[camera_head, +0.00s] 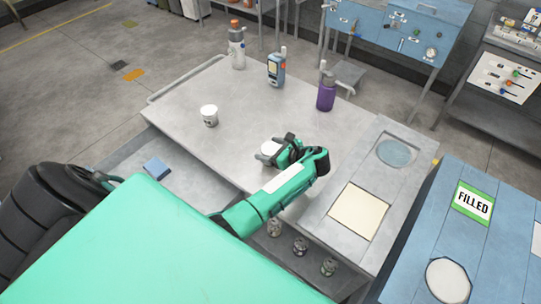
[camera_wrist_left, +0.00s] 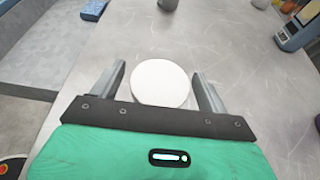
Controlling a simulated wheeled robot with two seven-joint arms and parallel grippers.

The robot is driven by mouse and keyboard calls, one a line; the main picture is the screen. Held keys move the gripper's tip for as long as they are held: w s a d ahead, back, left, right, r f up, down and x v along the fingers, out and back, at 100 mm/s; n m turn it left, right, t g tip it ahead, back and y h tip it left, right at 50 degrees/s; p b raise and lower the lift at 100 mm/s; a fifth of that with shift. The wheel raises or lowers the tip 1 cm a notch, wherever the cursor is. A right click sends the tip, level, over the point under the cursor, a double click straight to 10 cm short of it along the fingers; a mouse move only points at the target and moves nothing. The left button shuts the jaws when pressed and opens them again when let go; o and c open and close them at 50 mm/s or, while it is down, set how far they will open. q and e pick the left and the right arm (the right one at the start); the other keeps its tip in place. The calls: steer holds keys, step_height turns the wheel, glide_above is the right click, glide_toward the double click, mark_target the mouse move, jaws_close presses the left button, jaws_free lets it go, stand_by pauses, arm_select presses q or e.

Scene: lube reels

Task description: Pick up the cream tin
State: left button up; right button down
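A round tin with a plain whitish top (camera_head: 270,147), which looks like the cream tin, stands on the grey metal table. In the left wrist view its top (camera_wrist_left: 160,83) lies between the two fingers. My left gripper (camera_head: 274,152) is open around it, with a narrow gap at each side; in the left wrist view the fingers (camera_wrist_left: 160,76) reach past its sides. The tin's side is mostly hidden. Another white tin with dark marks (camera_head: 209,117) stands farther left on the table. My right gripper is not in view.
A blue block (camera_head: 157,169) lies on a lower surface at left. A blue bench with a FILLED sign (camera_head: 472,203) is at right.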

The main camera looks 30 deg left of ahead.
arm_select(q)
steer(key=c, duration=0.9)
